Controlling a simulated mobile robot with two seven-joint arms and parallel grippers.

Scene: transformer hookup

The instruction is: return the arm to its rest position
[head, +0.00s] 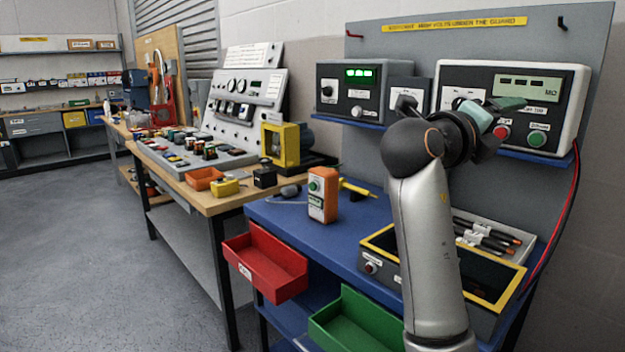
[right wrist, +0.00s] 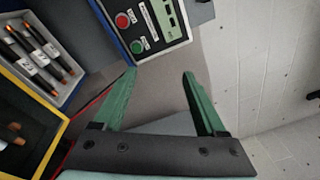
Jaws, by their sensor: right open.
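My right arm rises from the bottom of the head view, in front of the blue bench. My right gripper (head: 492,112) is in front of the grey panel, close to the large tester (head: 543,83) with its red and green buttons. In the right wrist view the two green fingers of the right gripper (right wrist: 160,82) are spread apart with nothing between them. The tester (right wrist: 150,20) shows beyond the fingertips there. My left gripper is not in view.
A yellow-rimmed box (head: 378,268) and a tray of probes (head: 525,240) are below the arm. An orange device (head: 323,195) stands on the blue bench (head: 290,222). Red (head: 265,262) and green (head: 355,322) bins jut from its front. Open floor (head: 90,250) lies left.

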